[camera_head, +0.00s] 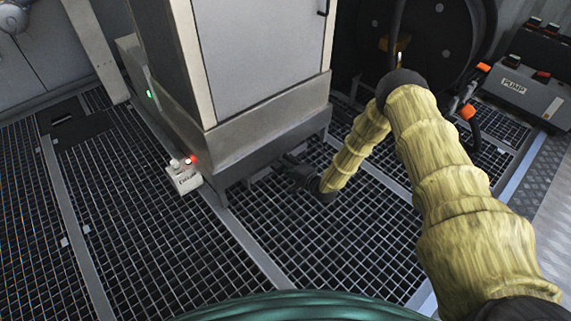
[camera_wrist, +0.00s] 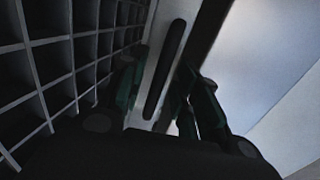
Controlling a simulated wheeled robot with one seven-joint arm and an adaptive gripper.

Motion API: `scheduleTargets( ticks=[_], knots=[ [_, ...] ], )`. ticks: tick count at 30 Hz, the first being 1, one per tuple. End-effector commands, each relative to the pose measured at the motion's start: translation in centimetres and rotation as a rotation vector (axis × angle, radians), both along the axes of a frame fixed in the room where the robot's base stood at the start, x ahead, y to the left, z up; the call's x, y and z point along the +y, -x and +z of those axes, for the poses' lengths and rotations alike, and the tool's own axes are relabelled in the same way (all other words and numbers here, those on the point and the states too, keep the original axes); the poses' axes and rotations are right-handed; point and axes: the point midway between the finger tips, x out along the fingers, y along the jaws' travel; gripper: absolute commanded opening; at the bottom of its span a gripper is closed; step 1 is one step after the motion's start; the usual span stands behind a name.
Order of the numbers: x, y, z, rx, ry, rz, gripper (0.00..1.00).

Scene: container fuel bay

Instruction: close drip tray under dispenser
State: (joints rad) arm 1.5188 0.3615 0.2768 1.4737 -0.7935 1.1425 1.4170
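The dispenser (camera_head: 262,55) is a tall pale cabinet on a grey base. A dark grey tray-like slab (camera_head: 270,146), which looks like the drip tray, sits under its front, low above the floor grating. How far it is pulled out I cannot tell. My gripper (camera_head: 288,163) is low at the slab's front edge, partly in shadow. In the wrist view, a pale strip (camera_wrist: 158,28) carries a long black bar (camera_wrist: 165,65), likely the tray's handle. My gripper's fingers (camera_wrist: 160,98) are apart, one on each side of the bar's near end. Contact cannot be made out.
A small white box with a red light (camera_head: 184,176) stands by the base's left corner. A black hose reel (camera_head: 425,45) and a grey PUMP box (camera_head: 520,88) are at the back right. Open floor grating (camera_head: 150,245) lies left and in front.

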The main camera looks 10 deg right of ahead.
Motion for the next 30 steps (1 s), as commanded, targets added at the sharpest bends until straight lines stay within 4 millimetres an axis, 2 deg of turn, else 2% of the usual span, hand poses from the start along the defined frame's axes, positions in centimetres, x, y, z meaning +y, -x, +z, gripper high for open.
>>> scheduleTargets(
  ticks=[5,8,21,30],
  knots=[
    [-0.3,0.7,0.1,0.002,0.001,0.0,0.32],
    [-0.9,1.8,0.3,0.003,0.001,0.0,0.32],
    [-4.2,8.5,2.1,0.001,0.0,0.0,0.32],
    [-5.1,10.4,2.6,0.0,0.0,0.001,0.32]
  ],
)
